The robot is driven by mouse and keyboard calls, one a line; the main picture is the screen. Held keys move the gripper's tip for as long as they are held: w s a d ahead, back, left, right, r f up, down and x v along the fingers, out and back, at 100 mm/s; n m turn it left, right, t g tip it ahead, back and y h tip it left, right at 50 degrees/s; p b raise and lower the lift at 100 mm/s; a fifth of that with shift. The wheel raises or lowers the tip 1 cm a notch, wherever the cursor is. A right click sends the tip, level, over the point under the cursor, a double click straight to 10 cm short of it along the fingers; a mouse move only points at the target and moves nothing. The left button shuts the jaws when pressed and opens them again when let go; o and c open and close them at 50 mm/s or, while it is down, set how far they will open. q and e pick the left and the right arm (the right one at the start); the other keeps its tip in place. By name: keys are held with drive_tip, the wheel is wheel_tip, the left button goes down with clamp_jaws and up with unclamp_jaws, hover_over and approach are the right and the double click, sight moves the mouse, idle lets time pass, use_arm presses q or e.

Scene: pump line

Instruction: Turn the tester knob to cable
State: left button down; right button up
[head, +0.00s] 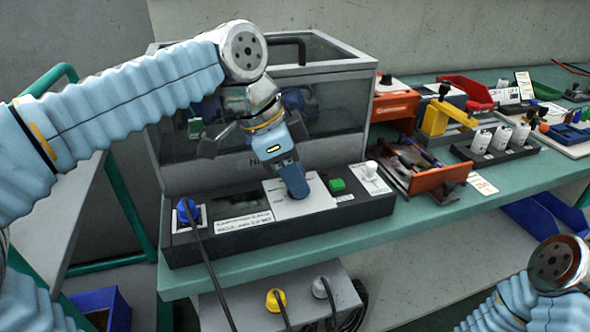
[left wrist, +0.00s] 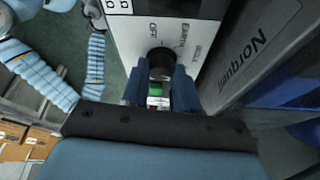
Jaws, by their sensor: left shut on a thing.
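The tester (head: 375,208) is a long dark box with a light top panel (head: 302,208) at the front of the bench. My left gripper (head: 296,192) reaches down onto this panel and hides the knob in the head view. In the left wrist view the black tester knob (left wrist: 161,57) sits between the two blue fingertips of my left gripper (left wrist: 160,72), which are shut on it. Labels OFF and EARTH and a third, unclear label stand around the knob. I cannot tell which mark the knob points to. My right gripper is out of view.
A clear-walled case (head: 210,175) marked Norqwell stands behind the tester. A green button (head: 337,184) and a white knob (head: 371,168) lie right of my left gripper. A blue plug (head: 187,209) with a black cable is at the left end. An orange tray (head: 437,180) stands further right.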

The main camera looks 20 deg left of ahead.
use_arm(q)
drive_tip(key=shift+m, duration=0.5)
drive_tip(key=c, duration=0.9)
unclamp_jaws()
drive_tip(key=shift+o, duration=0.2)
wheel_tip(320, 180, up, 3)
drive_tip(key=shift+r, duration=0.15)
drive_tip(key=s+d+r, duration=0.4)
drive_tip(key=s+r, duration=0.5)
drive_tip(key=s, duration=0.4)
drive_tip(key=shift+s+r, duration=0.2)
drive_tip(key=shift+r, duration=0.15)
